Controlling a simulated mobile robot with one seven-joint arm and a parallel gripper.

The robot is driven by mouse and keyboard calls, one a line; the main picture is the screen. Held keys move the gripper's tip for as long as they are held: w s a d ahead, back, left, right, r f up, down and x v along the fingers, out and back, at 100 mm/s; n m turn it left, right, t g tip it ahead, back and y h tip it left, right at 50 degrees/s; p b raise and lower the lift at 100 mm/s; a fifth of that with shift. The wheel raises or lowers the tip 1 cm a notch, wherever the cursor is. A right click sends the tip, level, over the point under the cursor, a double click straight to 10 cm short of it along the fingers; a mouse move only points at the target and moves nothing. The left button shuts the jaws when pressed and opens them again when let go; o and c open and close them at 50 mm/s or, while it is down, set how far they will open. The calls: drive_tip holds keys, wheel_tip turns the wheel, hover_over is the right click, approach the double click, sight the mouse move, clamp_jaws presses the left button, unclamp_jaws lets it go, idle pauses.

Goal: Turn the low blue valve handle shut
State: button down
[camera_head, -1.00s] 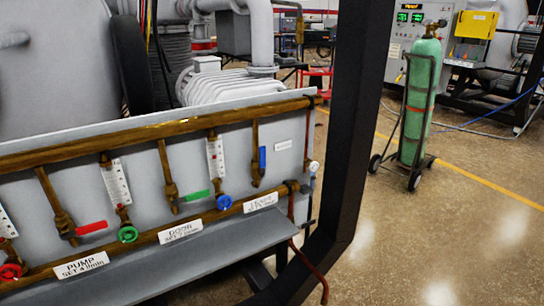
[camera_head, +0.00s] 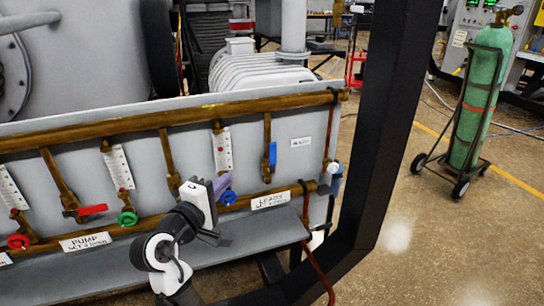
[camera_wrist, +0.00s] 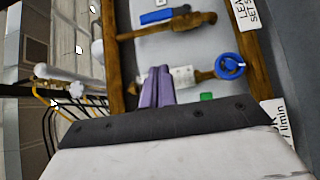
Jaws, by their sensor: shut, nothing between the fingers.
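The low blue valve handle is a round blue wheel (camera_head: 229,198) at the foot of a flow gauge, just above the lower brown pipe. In the head view my gripper (camera_head: 223,182) overlaps part of it. In the wrist view the blue wheel (camera_wrist: 230,65) is fully visible, right of and apart from my gripper's purple fingers (camera_wrist: 158,72). The fingers are together and empty, in front of the gauge strip. A blue lever handle (camera_head: 272,153) is higher and further right; it also shows in the wrist view (camera_wrist: 165,15).
A red lever (camera_head: 92,209), green wheel (camera_head: 127,218) and red wheel (camera_head: 18,241) sit to the left. A grey ledge (camera_head: 110,262) runs below the lower pipe (camera_head: 140,230). A black frame post (camera_head: 375,130) stands right. A green cylinder (camera_head: 480,105) stands beyond on open floor.

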idle(0.3)
drive_tip(key=p, duration=0.2)
approach(273, 160)
drive_tip(key=w+a+r, duration=0.2)
drive_tip(key=w+a, duration=0.1)
drive_tip(key=w, duration=0.2)
drive_tip(key=shift+w+d+p, duration=0.15)
drive_tip(key=shift+w+d, duration=0.1)
drive_tip(key=shift+d, duration=0.45)
drive_tip(key=shift+w+d+p, duration=0.1)
drive_tip(key=shift+w+d, duration=0.2)
drive_tip(key=shift+d, duration=0.4)
drive_tip(key=shift+w+d+p, duration=0.15)
drive_tip(key=shift+w+d, duration=0.1)
drive_tip(key=shift+d, duration=0.45)
drive_tip(key=shift+w, duration=0.1)
